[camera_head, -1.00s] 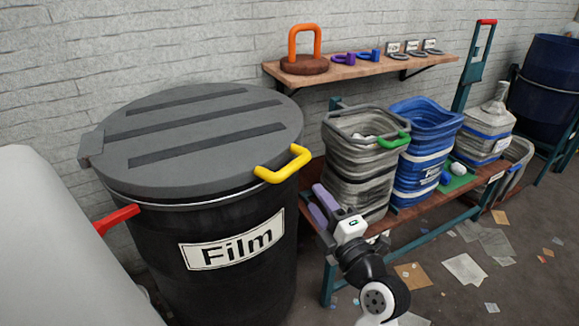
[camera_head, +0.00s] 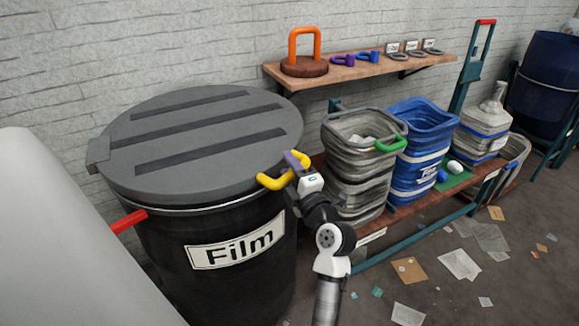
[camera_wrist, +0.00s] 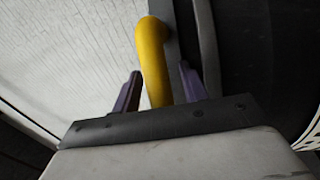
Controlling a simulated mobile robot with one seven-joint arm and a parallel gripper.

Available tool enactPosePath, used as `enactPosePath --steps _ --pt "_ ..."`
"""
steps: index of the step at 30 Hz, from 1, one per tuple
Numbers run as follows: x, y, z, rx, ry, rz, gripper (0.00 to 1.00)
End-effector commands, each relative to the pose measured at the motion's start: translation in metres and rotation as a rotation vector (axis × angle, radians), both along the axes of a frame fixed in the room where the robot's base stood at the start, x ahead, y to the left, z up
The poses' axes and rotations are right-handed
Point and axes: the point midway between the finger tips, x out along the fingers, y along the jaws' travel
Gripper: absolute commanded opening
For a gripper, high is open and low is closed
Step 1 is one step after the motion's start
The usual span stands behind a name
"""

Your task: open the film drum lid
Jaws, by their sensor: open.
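The black film drum (camera_head: 240,285) stands at the left with a white "Film" label. Its grey lid (camera_head: 200,165) lies flat and closed on top. A yellow handle (camera_head: 270,182) sticks out from the lid's front right edge. My gripper (camera_head: 297,160) is at the right end of this handle. In the wrist view my gripper (camera_wrist: 160,90) is open, with one purple finger on each side of the yellow handle (camera_wrist: 153,60). The handle stands between the fingers, with a visible gap to the left finger. Whether the right finger touches it I cannot tell.
A red handle (camera_head: 128,222) sticks out at the drum's left. Grey (camera_head: 350,190) and blue (camera_head: 415,165) bins stand on a low bench to the right. A wall shelf (camera_head: 375,68) above holds an orange-handled weight (camera_head: 304,62) and small rings. Paper scraps (camera_head: 460,264) litter the floor.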

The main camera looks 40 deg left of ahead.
Motion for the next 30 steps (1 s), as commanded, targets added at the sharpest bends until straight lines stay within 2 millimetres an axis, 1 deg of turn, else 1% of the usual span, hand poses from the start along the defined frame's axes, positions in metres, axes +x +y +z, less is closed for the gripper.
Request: enactPosePath --steps 5,12,15,23,26,29,30 --pt "0.0 0.0 0.0 0.0 0.0 0.0 0.43" --pt "0.0 0.0 0.0 0.0 0.0 0.0 0.12" --pt "0.0 0.0 0.0 0.0 0.0 0.0 0.0" --pt "0.0 0.0 0.002 -0.002 -0.004 -0.001 0.0" --pt "0.0 -0.001 0.009 -0.005 -0.018 0.0 0.0" --pt "0.0 -0.001 0.025 -0.014 -0.048 -0.002 0.0" --pt "-0.001 -0.001 0.034 -0.02 -0.065 -0.002 0.0"
